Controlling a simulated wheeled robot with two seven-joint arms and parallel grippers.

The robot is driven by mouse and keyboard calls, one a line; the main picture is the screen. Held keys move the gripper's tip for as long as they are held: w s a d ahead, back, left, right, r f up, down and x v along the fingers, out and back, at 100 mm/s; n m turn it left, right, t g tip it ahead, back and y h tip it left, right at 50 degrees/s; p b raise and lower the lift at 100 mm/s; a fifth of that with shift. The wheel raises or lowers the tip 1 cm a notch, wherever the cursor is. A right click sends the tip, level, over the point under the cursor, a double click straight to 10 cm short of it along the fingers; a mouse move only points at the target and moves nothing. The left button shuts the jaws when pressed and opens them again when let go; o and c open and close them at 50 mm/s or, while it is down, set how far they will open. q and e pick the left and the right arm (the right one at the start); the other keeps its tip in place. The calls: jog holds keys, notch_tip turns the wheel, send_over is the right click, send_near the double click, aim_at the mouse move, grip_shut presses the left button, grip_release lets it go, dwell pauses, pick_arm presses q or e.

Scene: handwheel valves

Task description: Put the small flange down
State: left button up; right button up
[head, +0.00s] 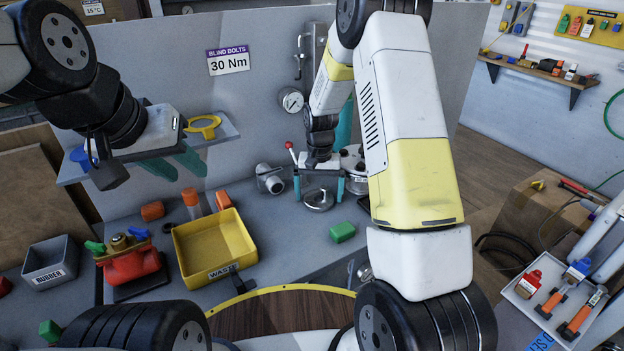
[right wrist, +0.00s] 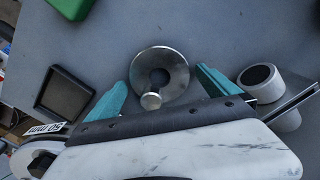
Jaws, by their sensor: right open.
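The small flange (head: 318,200) is a shiny metal disc on the grey bench top. In the right wrist view the flange (right wrist: 178,62) shows its dark centre hole, and a small round metal piece overlaps its near side. My right gripper (head: 318,186) is open above the flange; its teal fingers stand apart on either side, and none visibly presses on the disc. In the right wrist view the fingers (right wrist: 161,84) also straddle it. My left gripper (head: 182,168) is at the left by the shelf, its teal fingers apart with nothing seen between them.
A green block (head: 342,232) lies in front. A dark square tray (right wrist: 65,93) is nearby. A yellow waste bin (head: 216,247) stands front left.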

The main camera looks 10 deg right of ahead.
aim_at(319, 197)
notch_tip(319, 197, up, 12)
jog(key=s+d+r+n+t+y, duration=0.1)
jog(key=s+d+r+t+y, duration=0.15)
jog(key=s+r, duration=0.95)
jog(key=s+r+n+t, duration=0.2)
jog(key=s+r, duration=0.3)
jog(key=s, duration=0.9)
jog(key=shift+t, duration=0.85)
